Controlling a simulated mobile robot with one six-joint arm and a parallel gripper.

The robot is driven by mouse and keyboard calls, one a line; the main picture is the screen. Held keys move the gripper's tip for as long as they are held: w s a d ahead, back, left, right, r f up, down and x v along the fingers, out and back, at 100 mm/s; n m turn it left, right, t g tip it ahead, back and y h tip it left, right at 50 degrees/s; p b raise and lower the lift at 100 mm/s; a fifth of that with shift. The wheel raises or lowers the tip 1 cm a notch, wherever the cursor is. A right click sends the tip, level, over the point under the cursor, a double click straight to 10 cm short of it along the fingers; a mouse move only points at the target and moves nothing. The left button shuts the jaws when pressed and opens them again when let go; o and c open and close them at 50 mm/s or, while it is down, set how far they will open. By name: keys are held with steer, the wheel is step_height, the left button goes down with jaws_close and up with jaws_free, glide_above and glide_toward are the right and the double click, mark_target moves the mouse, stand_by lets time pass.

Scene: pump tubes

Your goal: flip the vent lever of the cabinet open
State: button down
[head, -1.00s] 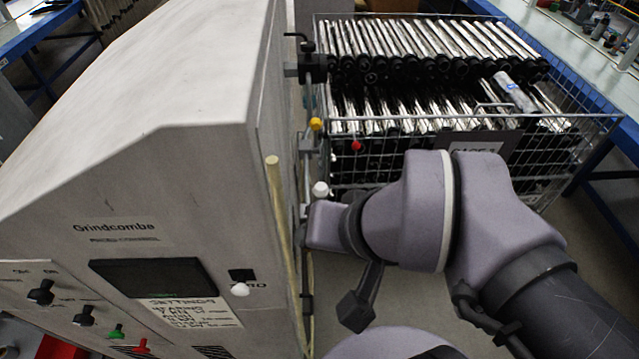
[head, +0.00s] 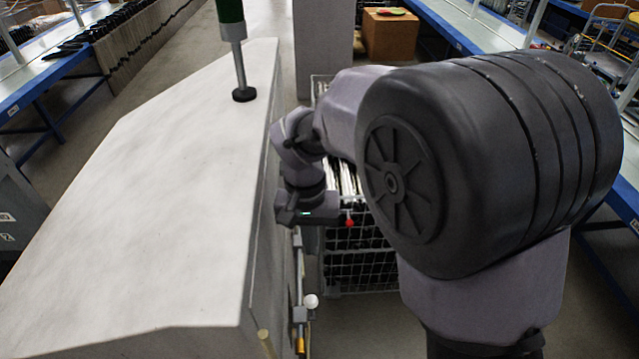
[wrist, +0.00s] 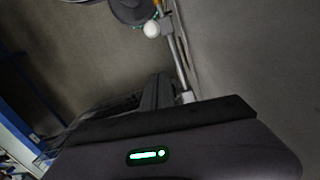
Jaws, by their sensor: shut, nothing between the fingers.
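The pale grey cabinet (head: 150,180) fills the left of the head view. On its right side are small metal parts and a white round knob (head: 310,301). A white knob on a metal rod (wrist: 152,29) stands by a grey wall in the wrist view. A red knob (head: 349,221) shows just right of my wrist. I cannot tell which of these is the vent lever. My gripper (head: 303,212) is beside the cabinet's right side, its fingertips not clear there. In the wrist view my gripper (wrist: 158,92) is shut and empty, apart from the white knob.
A wire basket (head: 358,262) with shiny tubes stands beyond my arm, partly hidden by it. A green-topped post (head: 236,50) rises from the cabinet top. Blue-edged benches run along both sides. Bare floor lies between cabinet and basket.

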steer(key=shift+s+a+f, duration=0.1)
steer(key=shift+f, duration=0.05)
step_height(320, 180, down, 11)
steer(key=b, duration=0.3)
steer(key=s+r, duration=0.1)
steer(key=s, duration=0.1)
steer(key=s+r, duration=0.1)
steer(key=s, duration=0.1)
steer(key=shift+s+a+r, duration=0.1)
steer(key=shift+r, duration=0.25)
